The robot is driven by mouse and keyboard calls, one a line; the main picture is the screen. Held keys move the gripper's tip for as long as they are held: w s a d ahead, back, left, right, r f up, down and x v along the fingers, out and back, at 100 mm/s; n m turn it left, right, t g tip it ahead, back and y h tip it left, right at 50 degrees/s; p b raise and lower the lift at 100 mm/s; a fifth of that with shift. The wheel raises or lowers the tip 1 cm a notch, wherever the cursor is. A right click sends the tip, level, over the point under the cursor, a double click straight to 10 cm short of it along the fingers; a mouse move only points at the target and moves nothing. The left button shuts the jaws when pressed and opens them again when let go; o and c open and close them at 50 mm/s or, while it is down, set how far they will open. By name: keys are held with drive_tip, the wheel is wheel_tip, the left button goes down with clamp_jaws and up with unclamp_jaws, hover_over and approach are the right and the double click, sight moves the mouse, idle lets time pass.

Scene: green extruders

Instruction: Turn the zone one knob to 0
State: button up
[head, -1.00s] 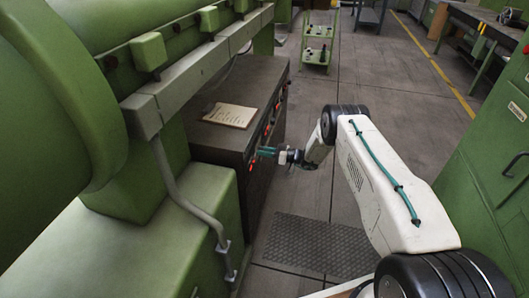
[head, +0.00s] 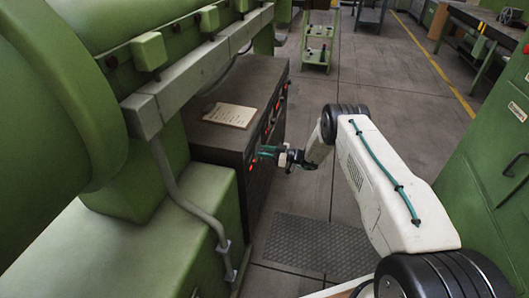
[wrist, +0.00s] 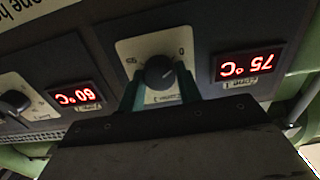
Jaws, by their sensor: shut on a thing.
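The knob (wrist: 158,73) is dark and round on a pale dial plate (wrist: 128,48), upside down in the wrist view. A 0 shows on the plate's right side, and the knob's light mark leans toward the upper right. My gripper (wrist: 161,88) has its teal fingers on both sides of the knob and is shut on it. The red display (wrist: 247,63) to its right reads 75 °C. The small labels are too blurred to read surely. In the head view my gripper (head: 266,152) is at the front of the dark control cabinet (head: 262,78), and the knob is hidden.
A second knob (wrist: 13,102) and a 60 °C display (wrist: 75,94) are to the left in the wrist view. A paper pad (head: 229,116) lies on the cabinet top. Green machinery (head: 50,100) stands left, green cabinets (head: 490,150) right.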

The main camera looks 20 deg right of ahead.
drive_tip(key=shift+d, duration=0.1)
drive_tip(key=o, duration=1)
drive_tip(key=v, duration=0.7)
drive_tip(key=shift+s+d, duration=0.2)
drive_tip(key=shift+d, duration=0.1)
